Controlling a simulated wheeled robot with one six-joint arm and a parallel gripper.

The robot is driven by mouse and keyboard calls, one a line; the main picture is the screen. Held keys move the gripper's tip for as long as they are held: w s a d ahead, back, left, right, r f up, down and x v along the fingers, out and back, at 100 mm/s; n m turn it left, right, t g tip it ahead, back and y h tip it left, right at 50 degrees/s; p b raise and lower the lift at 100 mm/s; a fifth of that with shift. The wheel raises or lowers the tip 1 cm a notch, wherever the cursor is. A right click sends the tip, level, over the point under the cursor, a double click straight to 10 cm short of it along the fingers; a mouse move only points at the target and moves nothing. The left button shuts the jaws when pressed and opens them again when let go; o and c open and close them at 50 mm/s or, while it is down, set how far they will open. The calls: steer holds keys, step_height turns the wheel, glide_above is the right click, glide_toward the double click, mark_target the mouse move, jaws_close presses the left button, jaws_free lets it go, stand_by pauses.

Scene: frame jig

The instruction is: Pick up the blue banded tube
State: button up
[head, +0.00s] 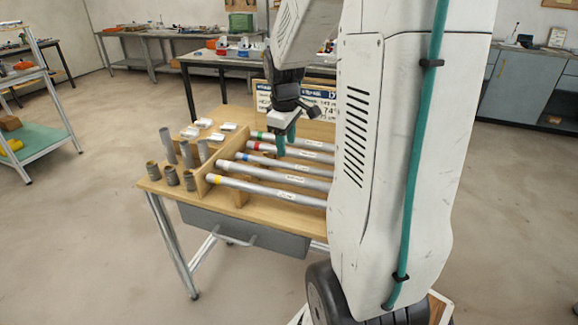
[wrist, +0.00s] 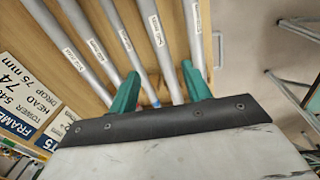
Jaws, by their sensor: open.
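The blue banded tube (head: 275,164) is a long grey tube with a white label and a blue band near its left end. It lies in a row of similar tubes in a wooden rack on the table. In the wrist view the tube (wrist: 134,58) runs down to its blue band, which shows between the fingers. My gripper (head: 286,139) is open and empty, pointing down over the rack. In the wrist view its teal fingers (wrist: 160,88) stand apart, with the blue banded tube and a neighbouring tube seen between them. The exact height above the tubes is hard to tell.
Tubes with green, red and yellow bands lie in the same wooden rack (head: 203,160). Short grey cylinders (head: 171,176) and white boxes (head: 203,123) stand left of it. A sign board (head: 356,105) stands behind.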

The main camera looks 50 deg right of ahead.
glide_above(303, 167)
steer(key=shift+n, duration=0.4)
steer(key=f, duration=0.5)
steer(key=shift+s+a+f, duration=0.25)
steer(key=shift+s+f, duration=0.1)
steer(key=shift+s, duration=0.05)
steer(key=f, duration=0.5)
steer(key=w+f, duration=0.1)
steer(key=f, duration=0.1)
steer(key=shift+d+f, duration=0.25)
steer(key=shift+d, duration=0.05)
jaws_close()
